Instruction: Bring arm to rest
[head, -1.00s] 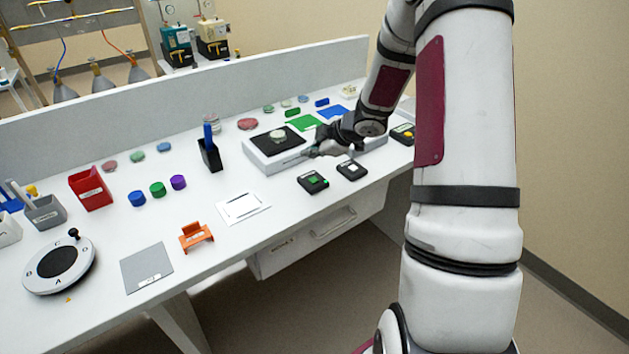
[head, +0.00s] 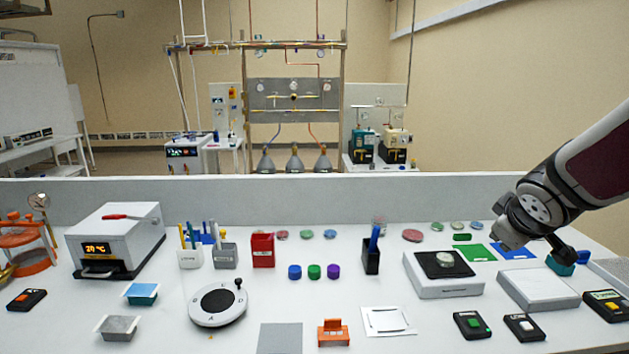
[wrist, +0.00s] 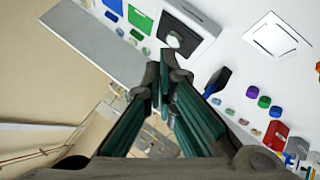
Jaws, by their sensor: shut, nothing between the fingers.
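My gripper (head: 565,254) is at the right of the head view, above the right part of the white bench (head: 215,343), with my arm coming in from the right edge. In the wrist view my gripper (wrist: 166,84) shows its dark green fingers close together, with nothing between them. It appears raised clear of the bench top, near the blue mat (head: 513,250) and behind the white box (head: 538,289). Part of the area behind the wrist is hidden.
A balance with a black plate (head: 443,287) stands left of the gripper. A black holder with a blue item (head: 371,257), coloured caps (head: 314,271) and a round dial (head: 218,303) lie further left. Small black devices (head: 472,325) line the front right. A low wall (head: 300,201) runs behind.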

